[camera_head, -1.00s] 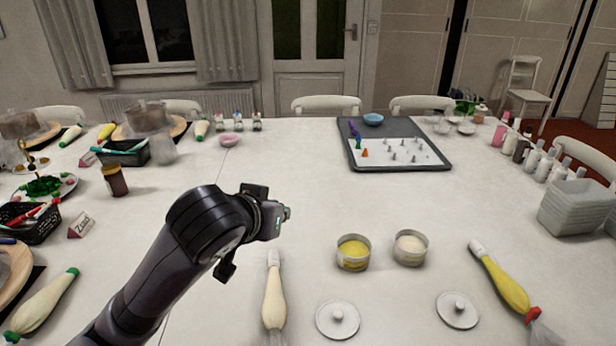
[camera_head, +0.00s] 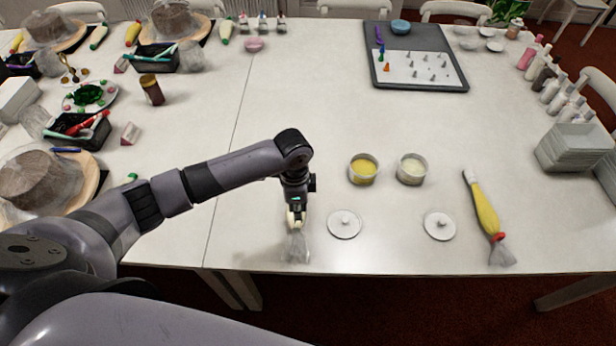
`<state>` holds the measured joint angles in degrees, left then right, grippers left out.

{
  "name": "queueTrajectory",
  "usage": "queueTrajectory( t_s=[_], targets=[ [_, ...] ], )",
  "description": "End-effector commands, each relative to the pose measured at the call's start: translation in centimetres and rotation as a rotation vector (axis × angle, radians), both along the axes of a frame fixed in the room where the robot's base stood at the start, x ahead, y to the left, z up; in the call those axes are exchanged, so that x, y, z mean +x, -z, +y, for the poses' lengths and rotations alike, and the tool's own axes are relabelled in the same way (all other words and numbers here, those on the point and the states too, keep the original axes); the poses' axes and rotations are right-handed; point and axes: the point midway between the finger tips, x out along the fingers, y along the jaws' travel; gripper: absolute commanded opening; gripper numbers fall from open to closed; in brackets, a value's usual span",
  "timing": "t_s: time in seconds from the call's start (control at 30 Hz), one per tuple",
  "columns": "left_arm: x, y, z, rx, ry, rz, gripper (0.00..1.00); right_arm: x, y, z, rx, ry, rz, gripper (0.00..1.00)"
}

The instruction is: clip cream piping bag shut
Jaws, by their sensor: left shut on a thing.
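The cream piping bag (camera_head: 297,248) lies near the table's front edge. Its clear, crumpled open end points toward the edge, and a little of its cream-coloured body shows beside the fingers. My left gripper (camera_head: 296,213) points down over the bag and is shut on it near the neck. The gripper and wrist hide most of the bag's body and its nozzle end. I cannot see a clip on this bag. The yellow piping bag (camera_head: 485,212) lies to the right with a red clip (camera_head: 498,237) at its neck. My right gripper is out of view.
Tubs of yellow (camera_head: 363,170) and white filling (camera_head: 411,170) stand right of my wrist, with two white lids (camera_head: 344,224) (camera_head: 439,225) before them. A grey tray (camera_head: 418,72) with piping tips is at the back. The middle of the white table is clear.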

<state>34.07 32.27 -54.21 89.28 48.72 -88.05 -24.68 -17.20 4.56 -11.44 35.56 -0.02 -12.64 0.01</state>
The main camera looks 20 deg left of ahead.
Motion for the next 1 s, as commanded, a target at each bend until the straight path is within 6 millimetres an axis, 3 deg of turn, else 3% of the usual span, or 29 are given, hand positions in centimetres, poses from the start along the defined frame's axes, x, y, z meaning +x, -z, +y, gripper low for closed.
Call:
queueTrajectory(
  t_s=[0.07,0.23,0.8,1.0],
  targets=[
    [-0.5,0.1,0.3,0.019,0.021,0.009,0.00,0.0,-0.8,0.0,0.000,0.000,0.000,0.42],
    [-0.8,0.9,0.5,0.031,0.035,0.012,0.00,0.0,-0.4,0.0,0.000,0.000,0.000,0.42],
    [-1.0,5.1,0.5,0.031,0.033,0.009,0.00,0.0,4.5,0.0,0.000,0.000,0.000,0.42],
    [-1.0,6.0,0.4,0.030,0.032,0.011,0.00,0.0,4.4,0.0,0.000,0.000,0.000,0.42]
  ],
)
